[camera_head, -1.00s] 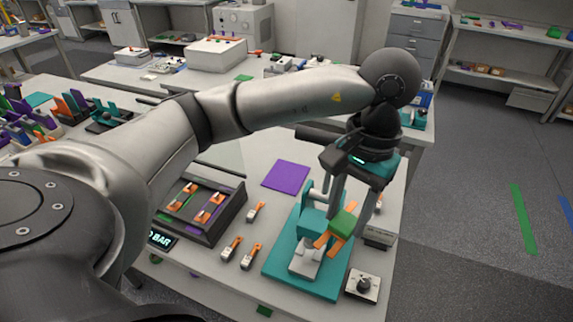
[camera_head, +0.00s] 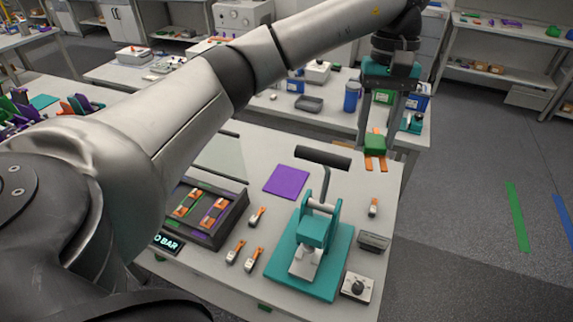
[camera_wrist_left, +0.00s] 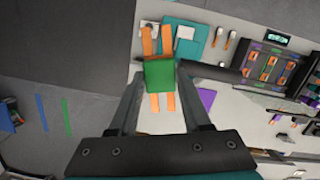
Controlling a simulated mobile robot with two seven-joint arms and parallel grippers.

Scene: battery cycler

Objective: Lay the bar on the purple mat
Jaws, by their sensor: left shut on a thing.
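The bar, a green block with two orange strips, is in my left gripper (camera_head: 376,136), which is shut on it. The bar (camera_head: 376,146) hangs in the air near the table's back right corner, with the strips pointing down. The green block also shows in the left wrist view (camera_wrist_left: 159,74), between the fingers. The purple mat (camera_head: 286,180) lies flat and bare on the table, to the left of the bar. Part of the mat (camera_wrist_left: 206,98) shows in the left wrist view. My right gripper is not in view.
A teal press (camera_head: 318,262) with a raised dark handle (camera_head: 322,158) stands between the mat and the table's right side. A dark tray (camera_head: 238,220) with orange-ended parts is at the left. Several small clips lie in front of the mat. A control box (camera_head: 357,287) sits front right.

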